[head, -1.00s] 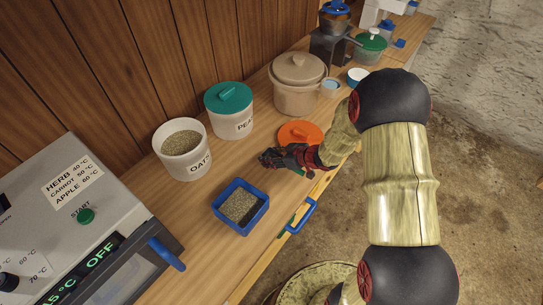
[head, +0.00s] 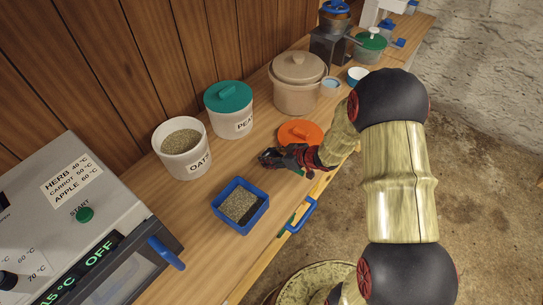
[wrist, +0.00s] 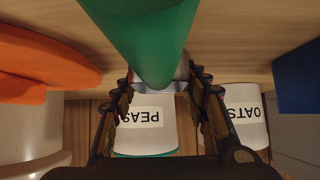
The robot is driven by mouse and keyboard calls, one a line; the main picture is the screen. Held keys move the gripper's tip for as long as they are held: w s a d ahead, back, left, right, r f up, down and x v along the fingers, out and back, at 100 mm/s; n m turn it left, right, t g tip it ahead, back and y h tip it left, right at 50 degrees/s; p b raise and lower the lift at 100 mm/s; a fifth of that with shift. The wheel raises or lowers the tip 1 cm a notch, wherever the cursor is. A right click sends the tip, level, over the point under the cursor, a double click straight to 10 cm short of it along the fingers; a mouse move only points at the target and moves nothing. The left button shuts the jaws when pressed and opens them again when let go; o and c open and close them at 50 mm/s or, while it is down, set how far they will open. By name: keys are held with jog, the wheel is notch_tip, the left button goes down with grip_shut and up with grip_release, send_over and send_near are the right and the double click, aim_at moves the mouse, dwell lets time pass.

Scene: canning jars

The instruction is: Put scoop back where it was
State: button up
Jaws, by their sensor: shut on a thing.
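My gripper (head: 274,157) is low over the wooden counter, left of the orange lid. In the wrist view my gripper (wrist: 162,92) has its fingers on both sides of a green tapered piece (wrist: 145,35) with grey metal at its end. This looks like the scoop, held in the jaws. An open white OATS tub (head: 183,150) full of grain and a white PEAS tub (head: 232,118) with a green lid stand behind my gripper.
A blue tray (head: 225,219) of grain stands front left. The orange lid (head: 301,133) lies flat close to my gripper. A beige lidded pot (head: 297,92) stands behind. A blue handle (head: 302,216) sticks out at the counter's front edge. A grey machine (head: 60,200) fills the left.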

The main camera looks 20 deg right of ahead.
jog(key=shift+s+f, duration=0.2)
jog(key=shift+f, duration=0.15)
jog(key=shift+s+f, duration=0.3)
jog(key=shift+f, duration=0.2)
jog(key=o, duration=1.4)
jog(key=shift+w+a+f, duration=0.1)
jog(key=shift+a+f, duration=0.05)
jog(key=shift+f, duration=0.1)
jog(key=v, duration=0.8)
jog(key=w+r+v, duration=0.1)
jog(key=v, duration=0.3)
jog(key=shift+r, duration=0.2)
